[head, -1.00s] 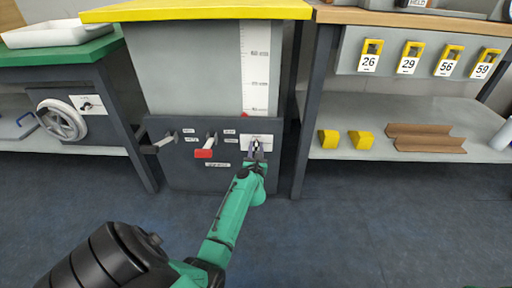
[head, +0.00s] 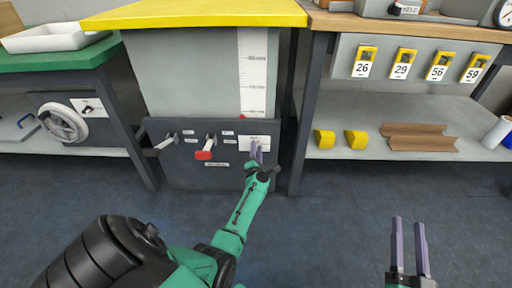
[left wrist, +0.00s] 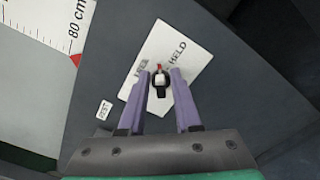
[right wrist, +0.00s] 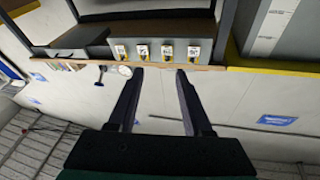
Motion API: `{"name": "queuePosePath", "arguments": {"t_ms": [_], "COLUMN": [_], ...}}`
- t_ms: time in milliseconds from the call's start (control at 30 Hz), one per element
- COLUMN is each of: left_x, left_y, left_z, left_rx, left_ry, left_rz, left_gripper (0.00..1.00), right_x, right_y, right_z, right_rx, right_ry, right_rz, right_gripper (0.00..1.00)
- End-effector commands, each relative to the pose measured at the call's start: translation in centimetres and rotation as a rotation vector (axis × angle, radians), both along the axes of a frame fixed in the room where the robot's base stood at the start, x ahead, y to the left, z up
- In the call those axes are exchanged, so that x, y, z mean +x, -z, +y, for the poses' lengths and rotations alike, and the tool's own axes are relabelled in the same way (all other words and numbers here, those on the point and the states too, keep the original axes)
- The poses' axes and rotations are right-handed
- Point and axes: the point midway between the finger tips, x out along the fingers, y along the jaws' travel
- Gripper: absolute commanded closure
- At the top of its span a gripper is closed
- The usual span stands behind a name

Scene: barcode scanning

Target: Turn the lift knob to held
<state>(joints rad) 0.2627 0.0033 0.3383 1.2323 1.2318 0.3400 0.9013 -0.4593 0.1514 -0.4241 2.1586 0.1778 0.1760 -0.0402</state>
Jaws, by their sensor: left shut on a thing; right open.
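The lift knob (left wrist: 161,80), dark with a white and red pointer, sits on a white plate (left wrist: 193,63) marked HELD, with a second word partly legible. In the left wrist view the red tip lies between the two words. My left gripper (head: 257,150) is at the plate on the dark front panel. Its purple fingers (left wrist: 160,88) are shut on the knob, one on each side. In the head view the fingers hide the knob. My right gripper (head: 409,222) is open and empty over the floor, at the lower right.
A red-handled lever (head: 205,154) and a dark lever (head: 158,146) stick out left of the knob. A handwheel (head: 62,122) is further left. Yellow blocks (head: 355,140) and brown angle pieces (head: 420,135) lie on the right shelf. The floor in front is clear.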

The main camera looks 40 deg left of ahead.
Motion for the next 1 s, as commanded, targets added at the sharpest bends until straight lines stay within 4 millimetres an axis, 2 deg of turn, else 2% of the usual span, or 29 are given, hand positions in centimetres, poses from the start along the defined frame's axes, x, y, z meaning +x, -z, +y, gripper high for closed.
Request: {"name": "queuePosePath", "arguments": {"t_ms": [200, 400, 500, 700, 1000], "left_x": [0.0, 0.0, 0.1, 0.0, 0.0], "left_y": [0.2, 0.5, 0.6, 0.7, 0.9], "left_z": [-0.1, -0.2, -0.2, -0.2, -0.1], "left_rx": [0.16, 0.299, 0.359, 0.45, 0.509], "left_ry": [0.0, -0.001, 0.0, -0.002, -0.002], "left_rz": [0.126, 0.233, 0.277, 0.346, 0.391], "left_gripper": [1.0, 1.0, 1.0, 1.0, 1.0], "right_x": [-2.2, -4.5, -5.6, -7.3, -8.6], "right_y": [6.5, 11.2, 12.9, 15.3, 16.8], "right_z": [0.6, 0.9, 1.0, 1.1, 1.2], "right_rx": [-0.031, -0.052, -0.06, -0.072, -0.077], "right_ry": [-0.028, -0.05, -0.058, -0.072, -0.08], "right_rz": [0.196, 0.339, 0.392, 0.47, 0.521], "right_gripper": [0.5, 0.5, 0.5, 0.5, 0.5]}}
